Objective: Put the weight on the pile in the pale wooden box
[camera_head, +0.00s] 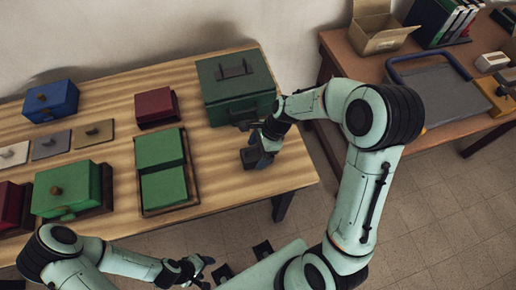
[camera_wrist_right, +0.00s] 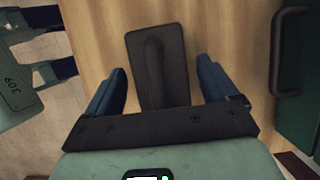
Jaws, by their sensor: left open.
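The weight (camera_wrist_right: 176,88), a dark block with a bar handle along its top, lies on the wooden table in the right wrist view. My right gripper (camera_wrist_right: 163,75) is over it with its blue fingers spread, one on each side of the handle and apart from it. In the head view my right gripper (camera_head: 262,150) is low over the table's right part, in front of the dark green case, and partly hides the weight. My left gripper (camera_head: 196,270) is open and empty off the table's front edge. I cannot make out which thing is the pale wooden box.
The dark green case (camera_head: 237,88) stands right behind my right gripper. Two green covers (camera_head: 162,168) lie in a brown tray. A dark red box (camera_head: 155,106), a blue box (camera_head: 51,100) and a green box (camera_head: 66,188) stand further left. An open cardboard box (camera_head: 377,38) is on another table.

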